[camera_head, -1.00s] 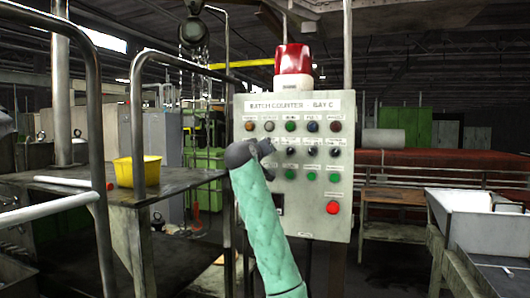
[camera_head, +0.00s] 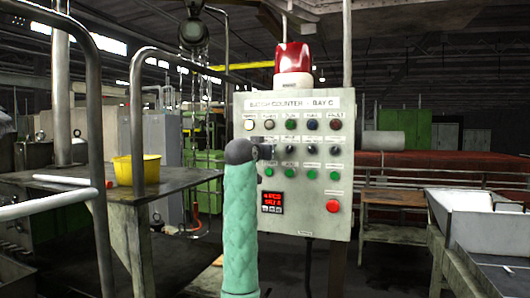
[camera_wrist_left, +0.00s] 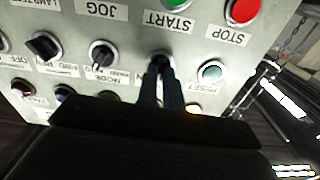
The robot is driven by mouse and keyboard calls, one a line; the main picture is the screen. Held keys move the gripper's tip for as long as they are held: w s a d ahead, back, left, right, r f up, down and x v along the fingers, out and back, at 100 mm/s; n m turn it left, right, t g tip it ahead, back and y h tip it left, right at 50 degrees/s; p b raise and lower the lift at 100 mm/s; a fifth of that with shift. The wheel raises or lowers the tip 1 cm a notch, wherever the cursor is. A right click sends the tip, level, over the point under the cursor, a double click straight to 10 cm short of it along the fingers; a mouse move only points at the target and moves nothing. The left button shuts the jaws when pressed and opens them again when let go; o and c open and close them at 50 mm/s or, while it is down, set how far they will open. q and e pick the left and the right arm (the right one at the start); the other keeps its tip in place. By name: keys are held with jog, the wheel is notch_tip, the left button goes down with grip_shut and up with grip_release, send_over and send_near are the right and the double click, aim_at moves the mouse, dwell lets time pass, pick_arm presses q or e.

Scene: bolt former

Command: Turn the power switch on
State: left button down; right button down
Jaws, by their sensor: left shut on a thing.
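The power switch (camera_wrist_left: 160,60) is a small dark knob on the grey control panel (camera_head: 343,222). It sits between the START and reset buttons in the left wrist view; its own label is hidden. My left gripper (camera_wrist_left: 159,82) is shut on the switch knob, and its two dark fingers reach up to the panel face. In the head view my left gripper (camera_head: 258,151) is at the left of the panel's knob row and hides the switch. The panel display (camera_head: 272,202) glows red, and the two leftmost top lamps look bright. My right gripper is not in view.
Close to the switch are the MODE knob (camera_wrist_left: 102,55), the reset button (camera_wrist_left: 211,71) and the green START button (camera_wrist_left: 181,5). A red stop button (camera_head: 332,206) is at the lower right. A red beacon (camera_head: 293,60) tops the panel. A metal rail (camera_head: 92,130) stands left.

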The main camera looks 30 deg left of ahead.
pick_arm(q)
jog(key=m, duration=0.5)
jog(key=shift+m, duration=0.3)
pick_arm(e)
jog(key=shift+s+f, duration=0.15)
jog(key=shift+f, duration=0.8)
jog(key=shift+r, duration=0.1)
pick_arm(q)
jog(key=c, duration=1.5)
grip_release()
jog(key=shift+c, duration=0.2)
